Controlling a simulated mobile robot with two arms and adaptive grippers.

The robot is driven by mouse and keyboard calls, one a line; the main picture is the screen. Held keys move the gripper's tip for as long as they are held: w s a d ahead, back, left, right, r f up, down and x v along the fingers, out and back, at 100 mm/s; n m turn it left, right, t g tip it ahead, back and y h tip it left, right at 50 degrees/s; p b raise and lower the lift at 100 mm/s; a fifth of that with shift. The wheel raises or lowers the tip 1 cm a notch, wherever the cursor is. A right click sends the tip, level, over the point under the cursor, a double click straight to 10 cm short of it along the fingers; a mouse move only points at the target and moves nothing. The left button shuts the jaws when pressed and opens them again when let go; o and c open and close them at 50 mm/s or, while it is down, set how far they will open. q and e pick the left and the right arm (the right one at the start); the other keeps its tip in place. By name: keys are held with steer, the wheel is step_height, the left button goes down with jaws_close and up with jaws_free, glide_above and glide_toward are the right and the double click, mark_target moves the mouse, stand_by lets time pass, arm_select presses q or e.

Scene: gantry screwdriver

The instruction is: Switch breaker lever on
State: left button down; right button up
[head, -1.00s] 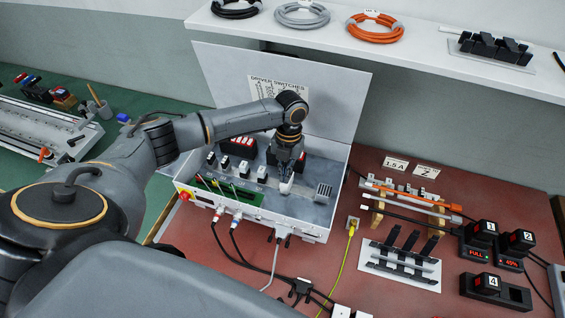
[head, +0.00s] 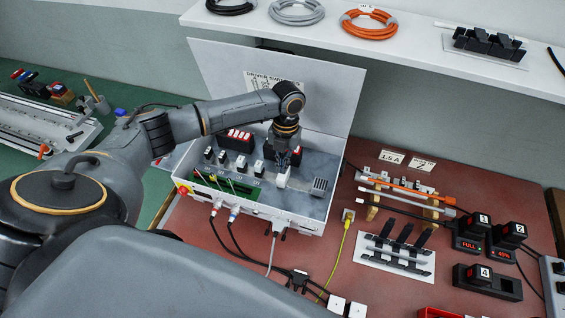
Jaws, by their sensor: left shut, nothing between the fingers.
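A white switch box (head: 318,223) stands open on the red-brown bench, with its lid raised at the back. Inside it is a row of breaker switches with black and white bodies, among them one white block (head: 240,162) and another white block (head: 283,181) farther right. My left gripper (head: 283,163) is shut and empty, pointing down into the box just above or at the right white block. I cannot tell whether the fingertips touch it. The lever's position is too small to read. My right gripper is not in view.
Cables leave the box's front. The raised lid (head: 335,90) stands close behind my left arm.

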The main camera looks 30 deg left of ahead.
arm_select(q)
steer(key=shift+w+r, duration=0.1)
steer(key=shift+r, duration=0.1)
step_height(320, 180, up, 7)
steer(key=w, duration=0.1)
steer(key=shift+a, duration=0.15)
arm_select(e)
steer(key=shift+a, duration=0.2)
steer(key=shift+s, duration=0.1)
